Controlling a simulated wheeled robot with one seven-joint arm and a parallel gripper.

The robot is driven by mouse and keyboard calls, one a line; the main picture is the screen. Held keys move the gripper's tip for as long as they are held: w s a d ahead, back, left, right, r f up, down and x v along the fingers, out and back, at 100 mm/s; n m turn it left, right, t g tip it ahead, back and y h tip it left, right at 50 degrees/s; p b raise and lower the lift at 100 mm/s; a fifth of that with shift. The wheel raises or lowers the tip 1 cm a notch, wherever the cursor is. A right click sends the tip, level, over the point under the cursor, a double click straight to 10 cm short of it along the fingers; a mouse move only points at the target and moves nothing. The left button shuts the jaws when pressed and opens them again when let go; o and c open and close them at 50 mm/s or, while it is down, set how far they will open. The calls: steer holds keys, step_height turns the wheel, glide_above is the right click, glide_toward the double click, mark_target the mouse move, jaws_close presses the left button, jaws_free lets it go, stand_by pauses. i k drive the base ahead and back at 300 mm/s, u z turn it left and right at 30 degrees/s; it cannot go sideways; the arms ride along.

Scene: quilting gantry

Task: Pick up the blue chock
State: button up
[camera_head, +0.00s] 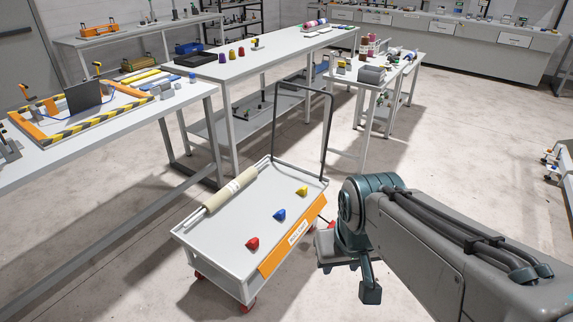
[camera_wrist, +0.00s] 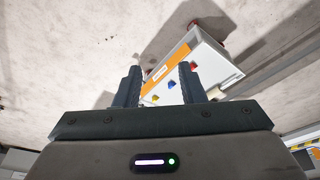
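The blue chock (camera_head: 279,215) sits on the flat top of a white cart (camera_head: 215,236), between a red chock (camera_head: 252,243) and a yellow chock (camera_head: 302,191). In the wrist view the blue chock (camera_wrist: 171,84) shows between the fingers, some way beyond them. My gripper (camera_wrist: 159,72) is open, with its two dark fingers apart and nothing between them. In the head view my gripper (camera_head: 345,278) hangs to the right of the cart, beside its orange-labelled edge and apart from the chocks.
A pale roll (camera_head: 230,188) lies along the cart's far left side. The cart's grey push handle (camera_head: 329,125) rises at its back. Worktables (camera_head: 262,68) with small items stand behind and to the left. Open concrete floor (camera_head: 445,130) lies to the right.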

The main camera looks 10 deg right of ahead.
mark_target(281, 215)
steer(key=z, duration=0.35)
steer(key=i, duration=1.55)
steer(key=z, duration=0.3)
